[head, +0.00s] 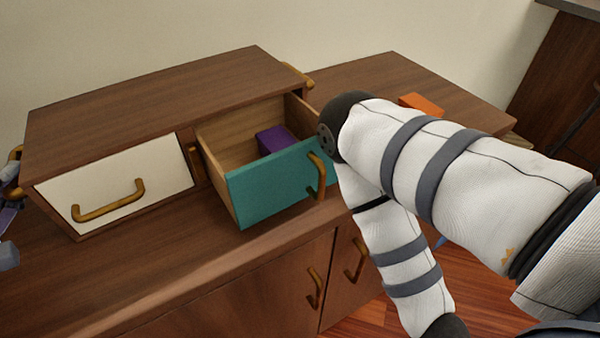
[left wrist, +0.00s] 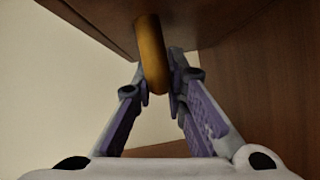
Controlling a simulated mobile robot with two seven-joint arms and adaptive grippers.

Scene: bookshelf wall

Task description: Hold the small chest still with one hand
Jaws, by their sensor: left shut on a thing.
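The small chest (head: 160,85) is brown wood and stands on a low cabinet. Its white left drawer (head: 115,190) is shut. Its teal-fronted right drawer (head: 275,185) is pulled open, with a purple block (head: 275,141) inside. My left gripper (head: 8,200) is at the picture's left edge, partly cut off, beside the chest's left end. In the left wrist view, its fingers (left wrist: 160,85) are shut on the gold side handle (left wrist: 150,50) of the chest. My right arm crosses in front of the cabinet's right part; its gripper is out of view.
The cabinet (head: 150,285) has doors with gold handles below. An orange block (head: 421,104) lies on its top at the right, partly behind my right arm. Another gold handle (head: 298,75) is on the chest's right end. The wooden floor shows at lower right.

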